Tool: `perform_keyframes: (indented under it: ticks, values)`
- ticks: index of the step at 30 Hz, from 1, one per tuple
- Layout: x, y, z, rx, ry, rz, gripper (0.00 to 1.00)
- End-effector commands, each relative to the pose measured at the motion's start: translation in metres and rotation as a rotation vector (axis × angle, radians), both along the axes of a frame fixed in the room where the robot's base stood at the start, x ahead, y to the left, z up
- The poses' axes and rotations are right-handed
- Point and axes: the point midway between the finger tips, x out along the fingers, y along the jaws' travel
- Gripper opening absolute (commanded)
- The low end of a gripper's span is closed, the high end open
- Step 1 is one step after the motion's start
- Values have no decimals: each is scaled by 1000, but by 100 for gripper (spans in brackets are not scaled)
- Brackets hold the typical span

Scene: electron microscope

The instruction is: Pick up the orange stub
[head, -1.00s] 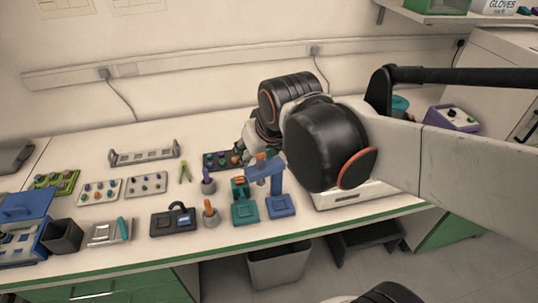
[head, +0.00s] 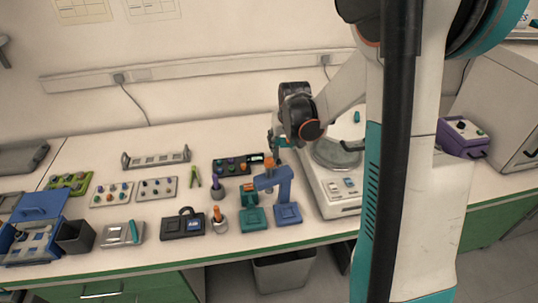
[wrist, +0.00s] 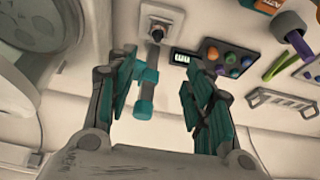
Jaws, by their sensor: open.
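The black tray (head: 222,170) of coloured stubs lies on the bench, left of my gripper in the head view. My gripper (head: 279,143) is above the bench, between the tray and the white instrument. In the wrist view its teal-padded fingers (wrist: 162,92) are apart. A grey piece with teal ends (wrist: 147,90) shows between them; I cannot tell whether they touch it.
A blue stand (head: 284,190) and a teal stand (head: 252,217) are in front of the tray. A white instrument (head: 342,205) with a round plate is to the right. The wall is behind.

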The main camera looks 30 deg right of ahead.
Motion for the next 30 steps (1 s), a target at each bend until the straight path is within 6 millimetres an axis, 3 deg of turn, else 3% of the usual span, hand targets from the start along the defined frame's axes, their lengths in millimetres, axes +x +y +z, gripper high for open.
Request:
perform_keyframes:
  ticks: [8, 18, 30]
  values:
    - [9, -11, -27, 3, 9, -15, 47]
    - [31, -17, -83, 4, 8, -14, 47]
    - [40, -18, -110, 4, 8, -14, 47]
